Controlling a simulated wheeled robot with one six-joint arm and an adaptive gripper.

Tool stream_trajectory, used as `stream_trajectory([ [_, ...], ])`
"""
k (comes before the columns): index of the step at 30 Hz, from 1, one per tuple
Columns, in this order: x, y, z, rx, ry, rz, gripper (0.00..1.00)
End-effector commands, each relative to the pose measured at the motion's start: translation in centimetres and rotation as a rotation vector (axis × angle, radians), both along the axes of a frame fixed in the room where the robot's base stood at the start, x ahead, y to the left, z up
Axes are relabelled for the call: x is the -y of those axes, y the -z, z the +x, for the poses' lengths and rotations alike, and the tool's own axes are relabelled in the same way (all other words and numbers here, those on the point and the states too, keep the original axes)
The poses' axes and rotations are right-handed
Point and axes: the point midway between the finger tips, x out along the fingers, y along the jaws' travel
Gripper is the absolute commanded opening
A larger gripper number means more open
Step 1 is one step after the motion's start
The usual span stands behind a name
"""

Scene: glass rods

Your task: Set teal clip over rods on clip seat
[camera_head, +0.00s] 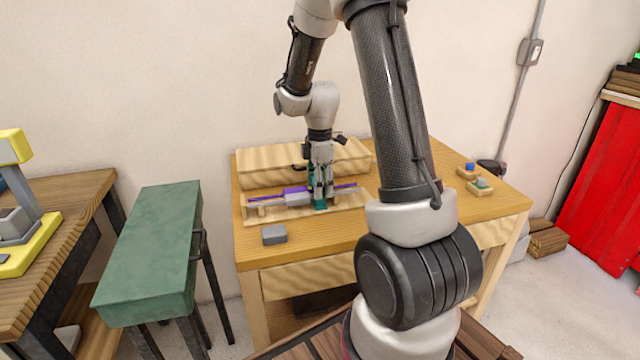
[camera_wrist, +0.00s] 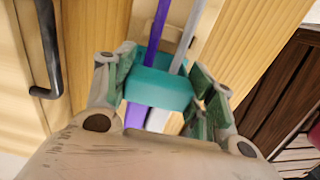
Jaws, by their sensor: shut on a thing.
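The teal clip (camera_wrist: 158,88) is between the fingers of my gripper (camera_wrist: 163,100), which is shut on it. In the wrist view a purple rod (camera_wrist: 158,35) and a clear grey rod (camera_wrist: 188,38) run side by side into the clip, and it sits across them. In the head view the teal clip (camera_head: 320,204) shows low between the fingertips of my gripper (camera_head: 320,192), over the rods at the wooden rack (camera_head: 350,205). The fingers hide part of the clip. I cannot tell whether it touches the seat below.
A purple and grey block piece (camera_head: 297,196) lies along the rods, left of my gripper. A wooden box (camera_head: 270,170) with a dark handle stands behind the rack. A grey block (camera_head: 274,234) lies at the table's front left. Two small wooden holders (camera_head: 480,187) sit at the right.

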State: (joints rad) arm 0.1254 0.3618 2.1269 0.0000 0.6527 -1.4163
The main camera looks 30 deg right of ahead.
Motion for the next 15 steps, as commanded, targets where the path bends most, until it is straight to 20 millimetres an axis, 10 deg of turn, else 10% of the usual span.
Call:
stream_trajectory([
  [13, 0.0, 0.94, 0.0, -0.001, 0.0, 0.0, 0.31],
  [14, 0.0, 0.9, 0.01, 0.0, 0.0, 0.0, 0.6],
  [15, 0.0, 0.89, 0.01, 0.0, 0.0, 0.0, 0.64],
])
